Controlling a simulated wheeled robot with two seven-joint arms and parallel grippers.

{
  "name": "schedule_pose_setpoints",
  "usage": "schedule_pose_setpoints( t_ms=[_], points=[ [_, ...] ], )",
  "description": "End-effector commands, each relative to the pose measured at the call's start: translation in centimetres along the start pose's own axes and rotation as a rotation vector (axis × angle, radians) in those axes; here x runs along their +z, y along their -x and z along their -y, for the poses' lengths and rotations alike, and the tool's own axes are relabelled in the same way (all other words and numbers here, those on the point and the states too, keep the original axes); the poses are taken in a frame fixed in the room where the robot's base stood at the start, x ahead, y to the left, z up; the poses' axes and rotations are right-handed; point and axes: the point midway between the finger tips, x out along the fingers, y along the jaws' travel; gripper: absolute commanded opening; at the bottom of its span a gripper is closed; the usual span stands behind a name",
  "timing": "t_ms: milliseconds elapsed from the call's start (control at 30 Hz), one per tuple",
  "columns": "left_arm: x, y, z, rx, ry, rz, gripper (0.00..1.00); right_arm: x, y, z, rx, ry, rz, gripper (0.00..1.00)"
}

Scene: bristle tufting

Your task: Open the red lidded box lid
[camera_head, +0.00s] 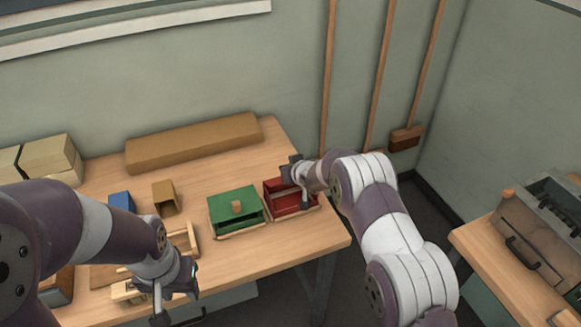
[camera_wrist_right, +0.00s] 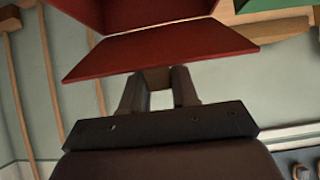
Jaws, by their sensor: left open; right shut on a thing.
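The red lidded box (camera_head: 288,204) stands at the right end of the workbench, beside the green lidded box (camera_head: 232,213). My right gripper (camera_head: 296,178) is over the red box, its fingers partly hidden by its own wrist. My left gripper (camera_head: 176,294) is open and empty over the bench's front left part.
A blue block (camera_head: 122,201), a brown open container (camera_head: 165,196) and a wooden rack (camera_head: 188,238) stand left of the green box. A long brown box (camera_head: 193,142) lies along the wall. A second table with a grey-brown machine (camera_head: 530,240) is at right.

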Motion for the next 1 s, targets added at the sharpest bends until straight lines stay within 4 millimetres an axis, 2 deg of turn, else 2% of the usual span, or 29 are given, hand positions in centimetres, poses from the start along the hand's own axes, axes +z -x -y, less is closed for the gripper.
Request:
schedule_pose_setpoints(
  t_ms=[200, 233, 267, 300, 567, 667, 767, 1000],
  points=[
    [0.0, 0.0, 0.0, 0.000, 0.000, 0.000, 0.43, 0.1, 0.0, 0.0, 0.000, 0.000, 0.001, 0.00],
    [0.0, 0.0, 0.0, 0.000, 0.000, 0.000, 0.43, 0.1, 0.0, 0.0, 0.000, 0.000, 0.001, 0.39],
    [0.0, 0.0, 0.0, 0.000, 0.000, 0.000, 0.43, 0.1, 0.0, 0.0, 0.000, 0.000, 0.001, 0.49],
    [0.0, 0.0, 0.0, 0.000, 0.000, 0.000, 0.43, 0.1, 0.0, 0.0, 0.000, 0.000, 0.000, 0.51],
    [0.0, -0.1, 0.0, 0.000, 0.000, 0.000, 0.43, 0.1, 0.1, 0.0, 0.000, 0.000, -0.001, 0.51],
    [0.0, -0.3, 0.0, 0.000, 0.000, 0.000, 0.43, 0.1, 0.8, 0.0, 0.000, 0.000, 0.000, 0.51],
    [0.1, -0.8, 0.0, 0.000, 0.000, 0.000, 0.43, 0.1, 2.8, 0.0, 0.000, -0.001, -0.002, 0.51],
    [0.2, -1.8, 0.0, 0.000, 0.000, 0.000, 0.43, 0.1, 9.2, -0.1, 0.001, 0.000, -0.002, 0.51]
  ],
)
